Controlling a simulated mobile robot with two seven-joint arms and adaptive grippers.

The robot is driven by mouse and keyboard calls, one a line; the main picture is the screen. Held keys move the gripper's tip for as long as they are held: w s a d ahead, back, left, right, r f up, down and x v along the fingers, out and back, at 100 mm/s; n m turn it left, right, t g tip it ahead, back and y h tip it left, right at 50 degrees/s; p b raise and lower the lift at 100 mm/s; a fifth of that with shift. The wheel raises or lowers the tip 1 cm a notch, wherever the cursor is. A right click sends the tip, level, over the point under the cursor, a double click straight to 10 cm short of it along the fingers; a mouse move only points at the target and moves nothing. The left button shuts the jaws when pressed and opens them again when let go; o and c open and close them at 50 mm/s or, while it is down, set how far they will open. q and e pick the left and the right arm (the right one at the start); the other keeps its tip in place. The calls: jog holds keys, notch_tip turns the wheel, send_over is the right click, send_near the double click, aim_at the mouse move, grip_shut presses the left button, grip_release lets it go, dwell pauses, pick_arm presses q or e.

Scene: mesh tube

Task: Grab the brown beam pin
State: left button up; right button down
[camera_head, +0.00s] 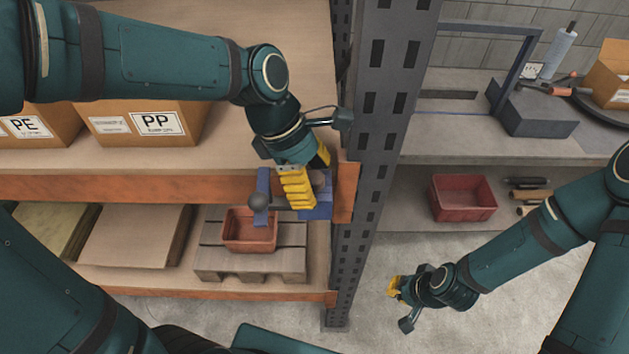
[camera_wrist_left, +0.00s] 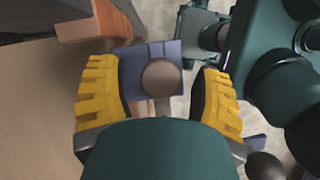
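The brown beam pin (camera_wrist_left: 161,78) has a round knob and a short stem, seen in the left wrist view in front of a blue-violet plate (camera_wrist_left: 134,66). My left gripper (camera_wrist_left: 160,92) is open, with one yellow finger on each side of the knob and gaps between. In the head view the left gripper (camera_head: 304,186) is at the orange shelf beam's end, and the knob (camera_head: 320,181) is partly hidden behind it. A dark grey ball-ended pin (camera_head: 258,202) is at another blue plate to the left. My right gripper (camera_head: 396,288) hangs low over the floor; its finger gap is unclear.
The grey perforated rack post (camera_head: 376,110) stands just right of the left gripper. The orange beam (camera_head: 140,188) carries the shelf with cardboard boxes (camera_head: 150,125). A red bin (camera_head: 238,238) sits on a pallet below. The floor (camera_head: 300,320) near the right gripper is clear.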

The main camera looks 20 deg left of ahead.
pick_arm(q)
grip_shut()
jog(key=shift+r, duration=0.1)
